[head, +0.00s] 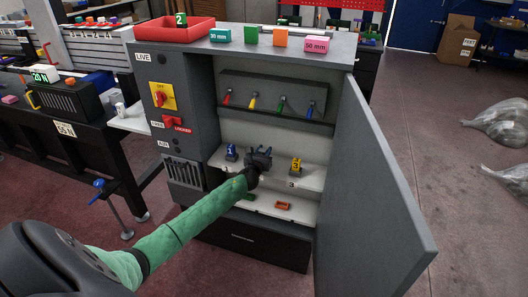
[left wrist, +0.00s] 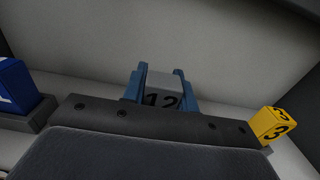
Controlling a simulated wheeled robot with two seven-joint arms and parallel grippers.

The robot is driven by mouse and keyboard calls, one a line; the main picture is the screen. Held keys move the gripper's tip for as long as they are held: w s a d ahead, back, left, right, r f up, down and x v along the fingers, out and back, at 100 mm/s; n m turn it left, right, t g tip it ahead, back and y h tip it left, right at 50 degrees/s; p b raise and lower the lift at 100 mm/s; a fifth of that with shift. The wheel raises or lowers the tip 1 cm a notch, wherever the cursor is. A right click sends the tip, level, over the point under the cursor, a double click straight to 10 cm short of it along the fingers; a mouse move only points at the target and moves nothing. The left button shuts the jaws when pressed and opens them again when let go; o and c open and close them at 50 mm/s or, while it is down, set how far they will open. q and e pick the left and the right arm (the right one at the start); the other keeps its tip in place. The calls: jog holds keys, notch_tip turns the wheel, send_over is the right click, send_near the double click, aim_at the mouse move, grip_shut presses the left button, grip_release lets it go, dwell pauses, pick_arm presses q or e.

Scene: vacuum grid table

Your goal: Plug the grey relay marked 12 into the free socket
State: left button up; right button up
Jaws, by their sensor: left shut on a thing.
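My left gripper (head: 260,158) is inside the open cabinet, between a blue relay marked 1 (head: 231,152) and a yellow relay marked 3 (head: 296,166). In the left wrist view its blue fingers are shut on the grey relay marked 12 (left wrist: 163,92), which looks upright. The blue relay (left wrist: 18,88) is at the left there and the yellow relay (left wrist: 274,126) at the right. The free socket is hidden behind my gripper, so I cannot tell whether the grey relay touches it. My right gripper is not in view.
The cabinet door (head: 378,190) stands open on the right. Above the relay shelf is a ledge with several coloured levers (head: 281,105). An orange-red piece (head: 283,206) lies on the lower shelf. A red tray (head: 175,30) and coloured blocks stand on top.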

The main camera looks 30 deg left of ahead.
pick_arm(q)
jog(key=shift+f+b, duration=0.6)
jog(key=shift+f, duration=0.2)
jog(key=o, duration=1)
jog(key=shift+o, duration=0.2)
jog(key=shift+r, duration=0.1)
jog(key=shift+s+d, duration=0.1)
jog(key=shift+s, duration=0.35)
jog(key=v, duration=0.5)
jog(key=shift+s+b, duration=0.25)
jog(key=shift+b, duration=0.15)
jog(key=shift+s+d, duration=0.2)
jog(key=shift+s, duration=0.45)
